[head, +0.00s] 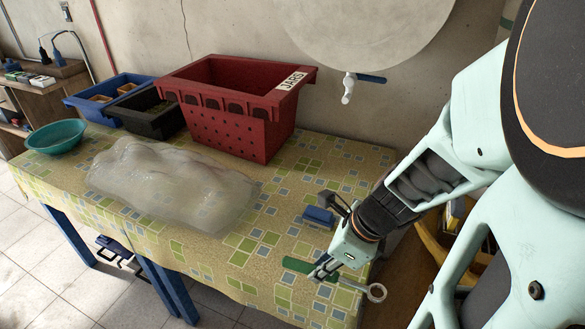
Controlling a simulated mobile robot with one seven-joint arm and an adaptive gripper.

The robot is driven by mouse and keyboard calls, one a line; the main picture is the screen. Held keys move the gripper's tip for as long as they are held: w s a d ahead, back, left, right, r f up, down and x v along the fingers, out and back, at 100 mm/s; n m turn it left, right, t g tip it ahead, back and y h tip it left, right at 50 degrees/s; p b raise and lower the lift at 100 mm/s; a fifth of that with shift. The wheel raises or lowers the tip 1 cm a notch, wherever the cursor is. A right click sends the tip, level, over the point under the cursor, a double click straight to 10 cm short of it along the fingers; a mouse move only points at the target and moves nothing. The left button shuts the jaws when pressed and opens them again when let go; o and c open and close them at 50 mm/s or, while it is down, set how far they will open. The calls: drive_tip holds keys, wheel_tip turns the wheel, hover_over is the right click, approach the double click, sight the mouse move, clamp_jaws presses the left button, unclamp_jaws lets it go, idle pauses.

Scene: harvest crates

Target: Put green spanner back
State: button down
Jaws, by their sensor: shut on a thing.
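The green spanner (297,265) is at the right front part of the table, with its green handle to the left and its grey ring end (377,292) to the right. My gripper (322,274) is shut on it, around the middle of its length, and the fingers hide that part. The ring end reaches out towards the table's right edge. I cannot tell whether the spanner touches the tablecloth or is just above it.
The table (262,252) has a patterned cloth. A small blue block (318,216) lies behind my gripper. A clear plastic bag (170,187), a teal bowl (56,137), a red crate (235,135) labelled JARS, a black crate (146,124) and a blue crate (88,107) stand further left.

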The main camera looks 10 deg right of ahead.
drive_tip(key=shift+w+p, duration=0.5)
drive_tip(key=shift+p, duration=0.05)
drive_tip(key=w+f, duration=0.3)
drive_tip(key=w, duration=0.1)
drive_tip(key=w+f+b, duration=0.1)
drive_tip(key=w+f, duration=0.2)
drive_tip(key=w, duration=0.1)
drive_tip(key=w+a+f, duration=0.1)
drive_tip(key=w+f, duration=0.1)
drive_tip(key=w, duration=0.2)
drive_tip(key=shift+a+f+b, duration=0.1)
drive_tip(key=shift+f+b, duration=0.2)
drive_tip(key=shift+f, duration=0.1)
drive_tip(key=shift+w+f, duration=0.15)
drive_tip(key=shift+f, duration=0.05)
drive_tip(key=f, duration=0.2)
drive_tip(key=f+b, duration=0.1)
drive_tip(key=shift+w+f, duration=0.25)
drive_tip(key=shift+w, duration=0.05)
drive_tip(key=c, duration=1.8)
unclamp_jaws()
